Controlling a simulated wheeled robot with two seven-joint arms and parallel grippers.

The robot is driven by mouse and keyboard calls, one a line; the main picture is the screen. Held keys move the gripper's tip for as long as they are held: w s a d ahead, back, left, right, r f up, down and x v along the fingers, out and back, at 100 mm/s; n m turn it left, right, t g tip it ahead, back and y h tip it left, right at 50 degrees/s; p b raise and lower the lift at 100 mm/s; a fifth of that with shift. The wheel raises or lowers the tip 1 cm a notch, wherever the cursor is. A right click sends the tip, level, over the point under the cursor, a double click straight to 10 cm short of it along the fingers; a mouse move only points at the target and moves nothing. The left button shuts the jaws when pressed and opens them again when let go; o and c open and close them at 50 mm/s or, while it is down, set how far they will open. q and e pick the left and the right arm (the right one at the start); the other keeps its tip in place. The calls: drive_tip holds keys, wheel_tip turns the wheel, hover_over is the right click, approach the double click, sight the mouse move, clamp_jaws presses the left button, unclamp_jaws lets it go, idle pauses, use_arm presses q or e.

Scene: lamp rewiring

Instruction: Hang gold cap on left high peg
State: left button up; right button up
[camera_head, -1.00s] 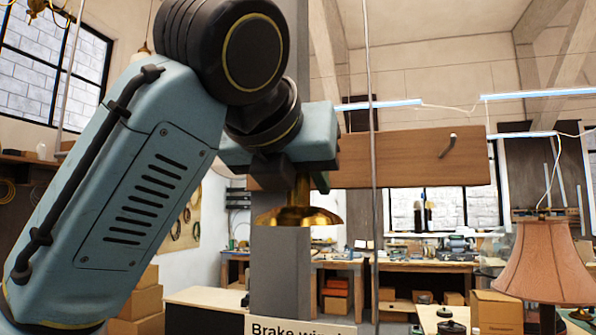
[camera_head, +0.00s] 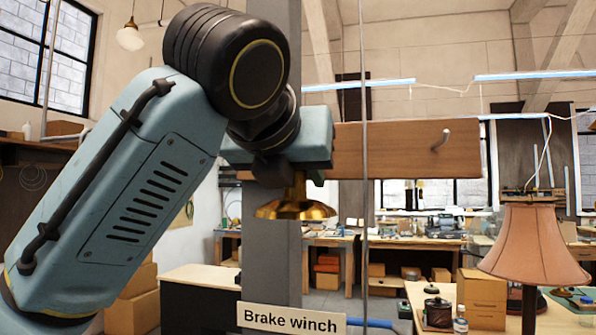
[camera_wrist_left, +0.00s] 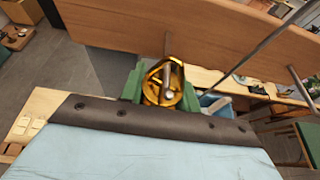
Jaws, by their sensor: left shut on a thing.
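The gold cap (camera_head: 297,210) is a shiny brass dome held below my left gripper (camera_head: 290,178) in the head view. That gripper is shut on the cap's narrow upper part. In the left wrist view the gold cap (camera_wrist_left: 163,88) sits between the green fingers, with an open loop at its top. The wooden peg board (camera_head: 405,150) is behind the gripper. Its right peg (camera_head: 440,140) is bare. In the wrist view one peg (camera_wrist_left: 167,43) appears close to the cap's loop, and I see no contact. Another peg (camera_wrist_left: 295,76) is farther right. My right gripper is not in view.
A thin vertical cable (camera_head: 365,210) runs in front of the board, right of the gripper. A grey post (camera_head: 273,250) stands behind the cap, with a "Brake winch" sign (camera_head: 290,319) low down. A pink-shaded lamp (camera_head: 535,245) stands at the right.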

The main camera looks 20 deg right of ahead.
use_arm(q)
drive_tip(key=shift+s+a+r, duration=0.1)
idle(0.6)
drive_tip(key=shift+f, duration=0.8)
drive_tip(key=o, duration=1.1)
drive_tip(key=b+v, duration=0.3)
drive_tip(key=v, duration=1)
drive_tip(key=shift+s, duration=0.15)
